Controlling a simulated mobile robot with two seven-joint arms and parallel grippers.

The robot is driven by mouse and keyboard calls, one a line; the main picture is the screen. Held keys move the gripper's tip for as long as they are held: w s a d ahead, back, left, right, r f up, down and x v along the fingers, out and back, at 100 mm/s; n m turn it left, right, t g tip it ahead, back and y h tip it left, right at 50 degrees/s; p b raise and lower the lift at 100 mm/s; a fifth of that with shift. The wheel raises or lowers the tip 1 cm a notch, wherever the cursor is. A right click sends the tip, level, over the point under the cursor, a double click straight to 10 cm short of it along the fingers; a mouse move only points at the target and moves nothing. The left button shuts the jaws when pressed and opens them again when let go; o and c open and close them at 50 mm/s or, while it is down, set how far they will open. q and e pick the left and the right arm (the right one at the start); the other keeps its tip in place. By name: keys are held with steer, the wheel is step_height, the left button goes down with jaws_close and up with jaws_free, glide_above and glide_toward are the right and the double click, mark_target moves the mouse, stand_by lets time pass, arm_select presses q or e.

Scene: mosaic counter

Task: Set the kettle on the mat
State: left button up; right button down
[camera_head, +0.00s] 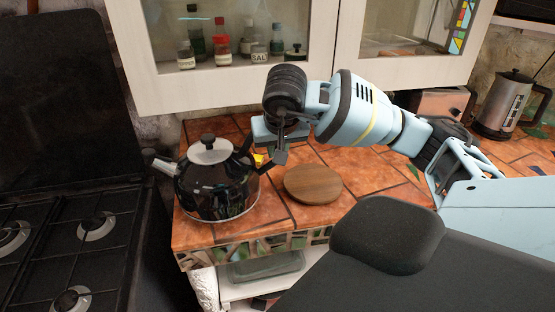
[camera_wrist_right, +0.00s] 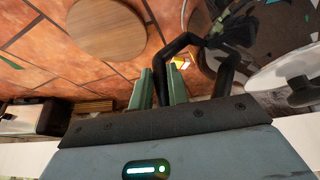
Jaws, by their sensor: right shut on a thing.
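The kettle (camera_head: 215,184), shiny black with a silver lid and a dark knob, is upright at the left end of the tiled counter. Its spout points left and its black handle is on the right. My right gripper (camera_head: 271,148) is shut on the handle, which also shows between and beyond the green fingers (camera_wrist_right: 161,88) in the right wrist view as a black loop (camera_wrist_right: 183,42). The mat, a round wooden disc (camera_head: 313,185), lies flat and bare just right of the kettle. It also shows in the wrist view (camera_wrist_right: 107,28). Whether the kettle's base touches the counter is unclear. My left gripper is out of view.
A black gas stove (camera_head: 70,235) adjoins the counter on the left. A wall cabinet (camera_head: 235,50) with jars hangs above my right arm. A steel jug (camera_head: 507,105) and a toaster-like box (camera_head: 440,103) stand at the back right. Open tiles surround the mat.

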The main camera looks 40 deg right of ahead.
steer(key=shift+f, duration=1.5)
steer(key=c, duration=1.3)
jaws_free()
steer(key=shift+f, duration=0.15)
steer(key=shift+c, duration=0.2)
